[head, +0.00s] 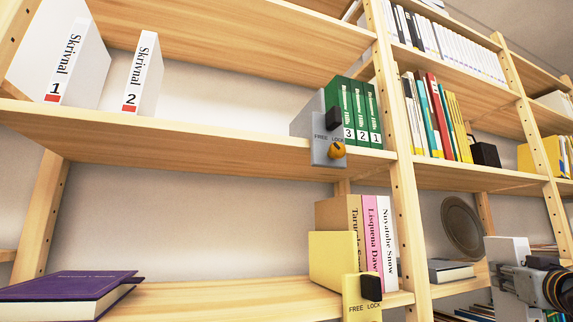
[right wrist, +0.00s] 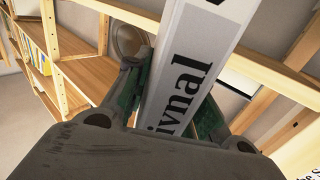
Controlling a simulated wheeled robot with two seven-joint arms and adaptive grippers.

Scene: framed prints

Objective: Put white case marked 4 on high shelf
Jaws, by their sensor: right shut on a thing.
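My right gripper (head: 512,278) is at the right edge of the head view, shut on a white case (head: 506,248). In the right wrist view the white case (right wrist: 188,70) is between the green-padded fingers, with "ivnal" readable on its spine. Its number is not visible. The high shelf (head: 200,140) carries white Skrivnal cases marked 1 (head: 72,65) and 2 (head: 143,75), upright and apart at the left. My left gripper is out of view.
Green books (head: 353,108) stand at the shelf's right, beside a grey bookend (head: 325,150) with an orange knob. Bare board lies between case 2 and the bookend. Below are a purple book (head: 65,292), a yellow bookend (head: 335,262) and upright books. A shelf post (head: 400,190) stands between the bays.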

